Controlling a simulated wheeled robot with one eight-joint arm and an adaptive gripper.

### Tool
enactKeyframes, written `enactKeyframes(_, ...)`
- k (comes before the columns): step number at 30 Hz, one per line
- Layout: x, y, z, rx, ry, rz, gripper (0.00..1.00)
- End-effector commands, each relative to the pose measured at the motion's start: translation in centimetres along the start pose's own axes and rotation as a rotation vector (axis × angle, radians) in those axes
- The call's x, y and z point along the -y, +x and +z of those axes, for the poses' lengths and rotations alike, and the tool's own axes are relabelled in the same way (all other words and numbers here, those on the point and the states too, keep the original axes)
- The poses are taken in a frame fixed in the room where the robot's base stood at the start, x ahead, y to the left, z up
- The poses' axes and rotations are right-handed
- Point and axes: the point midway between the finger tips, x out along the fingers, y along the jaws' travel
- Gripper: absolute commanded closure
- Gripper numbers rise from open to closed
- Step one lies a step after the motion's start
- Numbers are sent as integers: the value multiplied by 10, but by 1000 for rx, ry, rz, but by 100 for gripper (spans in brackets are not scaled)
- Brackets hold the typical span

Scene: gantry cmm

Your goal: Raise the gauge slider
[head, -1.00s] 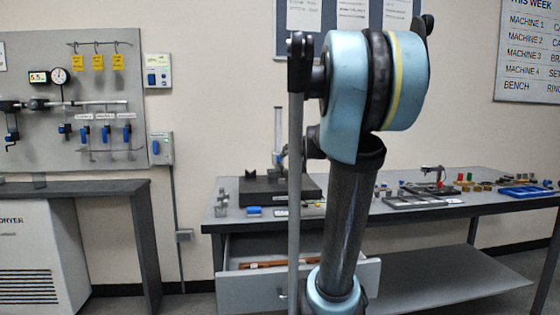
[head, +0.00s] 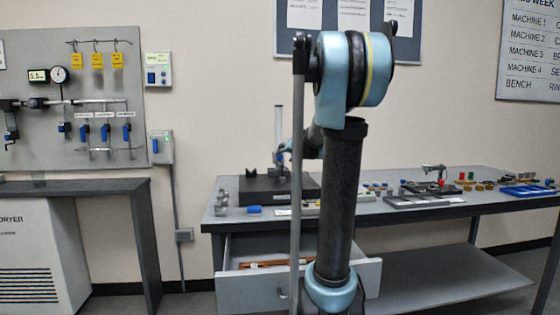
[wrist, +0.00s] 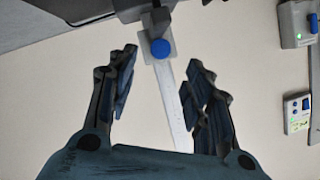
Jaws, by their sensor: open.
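The height gauge stands on a dark plate on the bench, with its pale upright scale (head: 279,122) rising against the wall. In the wrist view the scale (wrist: 172,100) runs down the picture from the grey slider (wrist: 160,23), which carries a round blue knob (wrist: 161,48). My gripper (wrist: 161,75) is open, and its two dark fingers lie on either side of the scale in the picture. The knob shows just beyond the gap between the fingertips, with nothing seen gripped. In the head view my arm partly hides the gripper beside the gauge.
The dark plate (head: 262,190) sits on the bench (head: 395,212), with small blocks to its left. A drawer (head: 250,287) stands open below. Trays and small parts lie to the right. Wall boxes (wrist: 299,24) show at the wrist view's right.

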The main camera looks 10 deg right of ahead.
Motion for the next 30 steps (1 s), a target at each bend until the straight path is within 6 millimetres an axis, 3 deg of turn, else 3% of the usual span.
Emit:
enactKeyframes(18,0,74,0,0,0,-1,54)
enactKeyframes(30,1,90,1,1,-1,-1,54)
